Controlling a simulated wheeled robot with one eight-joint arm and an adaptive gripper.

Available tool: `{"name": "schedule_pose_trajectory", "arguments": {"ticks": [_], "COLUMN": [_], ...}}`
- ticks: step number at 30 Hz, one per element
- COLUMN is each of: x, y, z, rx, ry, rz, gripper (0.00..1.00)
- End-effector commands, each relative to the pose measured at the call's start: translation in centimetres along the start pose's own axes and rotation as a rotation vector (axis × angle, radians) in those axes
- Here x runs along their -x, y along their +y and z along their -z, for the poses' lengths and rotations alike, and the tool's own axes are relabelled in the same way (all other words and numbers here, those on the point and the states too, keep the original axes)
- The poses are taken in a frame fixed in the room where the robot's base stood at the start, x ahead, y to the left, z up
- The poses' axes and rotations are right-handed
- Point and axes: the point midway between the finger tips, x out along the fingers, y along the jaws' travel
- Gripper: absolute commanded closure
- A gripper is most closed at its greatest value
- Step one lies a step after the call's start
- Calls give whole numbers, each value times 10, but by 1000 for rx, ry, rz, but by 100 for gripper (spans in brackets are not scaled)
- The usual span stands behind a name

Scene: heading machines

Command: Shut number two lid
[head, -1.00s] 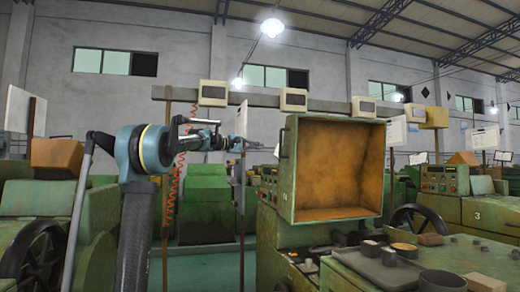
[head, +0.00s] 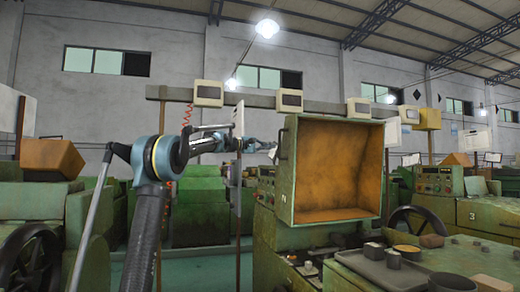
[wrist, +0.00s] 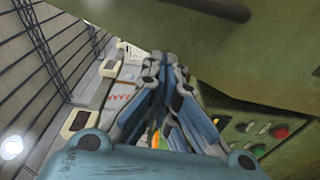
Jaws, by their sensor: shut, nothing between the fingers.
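The number two lid (head: 335,170) is a green box-shaped cover standing raised above its machine (head: 268,228). Its hollow orange-brown inside faces me. A dark handle (head: 283,144) is on its left side wall. My gripper (head: 274,147) is just left of that wall, near the handle; whether it touches cannot be told. In the wrist view my gripper (wrist: 165,58) has its blue fingers together with nothing between them. The lid's green wall (wrist: 215,45) fills the upper right there, close to the fingertips, with the dark handle (wrist: 220,8) at the top edge.
A control panel with buttons (wrist: 262,132) lies below right of the fingers in the wrist view. A grey tray (head: 372,268) with small blocks sits on the green table at right. A thin post (head: 239,190) stands behind my arm. Machine three (head: 475,215) is farther right.

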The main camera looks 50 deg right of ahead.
Motion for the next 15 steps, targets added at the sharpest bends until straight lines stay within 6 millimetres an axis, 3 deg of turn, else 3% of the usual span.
{"name": "schedule_pose_trajectory", "arguments": {"ticks": [3, 15], "x": [-16, -1], "y": [0, 0], "z": [-1, -33], "rx": [0, 0], "ry": [-1, 0], "rz": [0, 0], "gripper": [100, 100]}}
